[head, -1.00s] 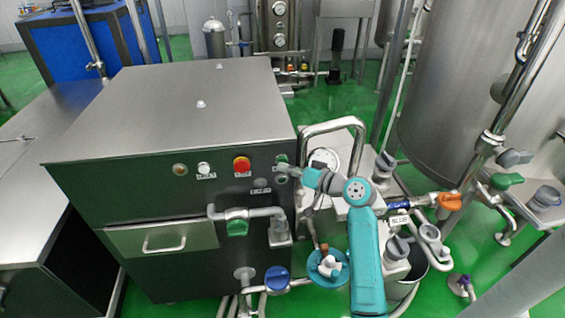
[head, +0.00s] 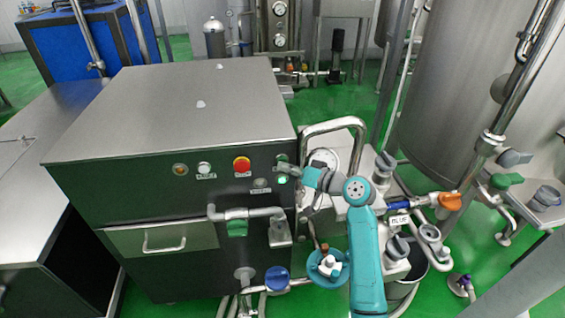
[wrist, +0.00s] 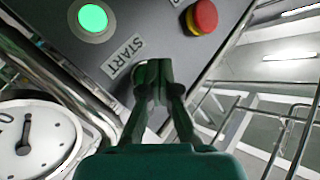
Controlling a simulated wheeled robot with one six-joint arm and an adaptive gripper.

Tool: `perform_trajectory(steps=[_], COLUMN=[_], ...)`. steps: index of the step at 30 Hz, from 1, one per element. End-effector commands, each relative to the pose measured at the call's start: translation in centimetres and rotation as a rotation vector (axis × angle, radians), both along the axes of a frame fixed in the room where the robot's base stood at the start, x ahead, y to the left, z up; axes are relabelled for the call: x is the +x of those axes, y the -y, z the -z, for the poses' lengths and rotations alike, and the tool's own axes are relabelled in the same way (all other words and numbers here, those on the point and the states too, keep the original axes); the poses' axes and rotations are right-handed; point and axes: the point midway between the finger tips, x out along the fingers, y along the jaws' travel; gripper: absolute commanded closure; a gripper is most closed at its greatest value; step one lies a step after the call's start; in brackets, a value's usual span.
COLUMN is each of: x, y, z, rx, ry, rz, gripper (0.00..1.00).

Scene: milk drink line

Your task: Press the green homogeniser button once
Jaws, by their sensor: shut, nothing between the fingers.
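The homogeniser is the steel cabinet (head: 130,195) with a dark front panel. My gripper (head: 284,168) is at the right end of that panel, its fingers shut and empty. In the wrist view, the shut fingertips (wrist: 153,68) are at the panel beside the START label (wrist: 125,58). They hide most of the button there; only part of a pale ring shows around them. I cannot tell whether the tips touch the button. A round green lamp (wrist: 92,17) glows on the panel, and it also shows lit in the head view (head: 282,180).
A red button on a yellow collar (wrist: 202,16) is close to the fingers; in the head view the red button (head: 242,164) is to their left. A pressure gauge (wrist: 35,140) and a bent steel rail (head: 335,124) stand close to the right of the cabinet.

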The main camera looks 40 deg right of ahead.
Motion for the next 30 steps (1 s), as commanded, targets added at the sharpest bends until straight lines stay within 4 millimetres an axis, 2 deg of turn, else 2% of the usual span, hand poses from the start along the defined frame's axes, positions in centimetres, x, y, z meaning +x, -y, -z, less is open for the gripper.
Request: perform_trajectory(steps=[9,20,30], x=[-1.1,-1.3,-3.7], y=[-0.8,-0.9,-2.4], z=[0.0,0.1,0.1], rx=[0.0,0.001,0.0], ry=[0.0,0.0,-0.001], rz=[0.0,0.0,0.0], gripper=[1.0,1.0,1.0])
